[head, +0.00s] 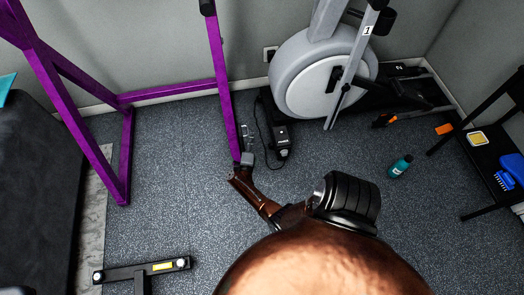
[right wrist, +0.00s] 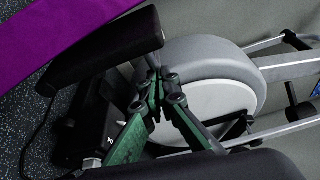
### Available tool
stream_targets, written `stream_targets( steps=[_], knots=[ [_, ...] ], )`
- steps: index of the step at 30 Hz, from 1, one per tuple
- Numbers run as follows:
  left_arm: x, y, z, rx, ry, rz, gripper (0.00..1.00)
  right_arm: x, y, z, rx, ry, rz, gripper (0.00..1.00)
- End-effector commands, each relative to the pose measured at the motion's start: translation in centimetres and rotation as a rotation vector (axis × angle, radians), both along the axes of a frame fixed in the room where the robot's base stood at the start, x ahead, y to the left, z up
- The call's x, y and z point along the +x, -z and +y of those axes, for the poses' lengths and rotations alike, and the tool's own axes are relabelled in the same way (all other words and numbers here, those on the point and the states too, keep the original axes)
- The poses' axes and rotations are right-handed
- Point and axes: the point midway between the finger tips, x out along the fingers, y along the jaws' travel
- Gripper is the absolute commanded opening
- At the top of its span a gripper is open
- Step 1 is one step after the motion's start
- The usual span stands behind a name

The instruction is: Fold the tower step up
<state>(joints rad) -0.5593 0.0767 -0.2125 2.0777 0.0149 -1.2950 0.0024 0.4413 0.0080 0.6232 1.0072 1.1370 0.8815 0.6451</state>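The purple tower frame (head: 222,95) stands at the left and centre of the head view. A black block, which looks like the tower step (right wrist: 105,47), lies beside a purple bar in the right wrist view. My right gripper (right wrist: 157,78) has its green fingers drawn together, with the tips close to the lower right end of that block. I cannot tell whether they touch it, and nothing shows between them. In the head view my copper-coloured right arm reaches the front end of the purple bar, where the gripper is small and hard to make out. My left gripper is out of view.
A grey elliptical machine (head: 300,75) stands behind; its black front foot (head: 281,140) is near the gripper. A teal bottle (head: 400,166) stands on the floor at right. A black bar with a yellow label (head: 140,269) lies at lower left. Floor between is clear.

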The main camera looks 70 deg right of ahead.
Motion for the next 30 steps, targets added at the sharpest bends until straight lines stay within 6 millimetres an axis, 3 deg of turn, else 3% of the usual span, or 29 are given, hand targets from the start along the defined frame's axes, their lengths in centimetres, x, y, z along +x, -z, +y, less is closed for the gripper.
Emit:
stream_targets(
  steps=[1, 10, 18, 20, 22, 30],
  knots=[
    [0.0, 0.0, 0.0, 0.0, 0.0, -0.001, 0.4, 0.7, -0.2, 0.4, 0.002, -0.013, -0.005, 0.0],
    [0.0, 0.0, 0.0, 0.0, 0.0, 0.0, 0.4, 0.9, -0.1, 0.4, 0.003, -0.019, -0.006, 0.0],
    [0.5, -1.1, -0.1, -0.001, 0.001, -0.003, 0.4, -0.8, 0.8, -1.5, 0.001, -0.019, 0.001, 0.0],
    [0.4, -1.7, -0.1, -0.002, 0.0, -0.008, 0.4, -0.9, 0.6, -0.5, 0.006, -0.022, -0.003, 0.0],
    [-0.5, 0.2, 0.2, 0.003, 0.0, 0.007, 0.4, -1.4, 0.4, 0.5, 0.005, -0.018, -0.005, 0.0],
    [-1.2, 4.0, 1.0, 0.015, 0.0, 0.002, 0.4, -3.7, 0.2, 4.8, 0.004, -0.008, -0.002, 0.0]
  ],
)
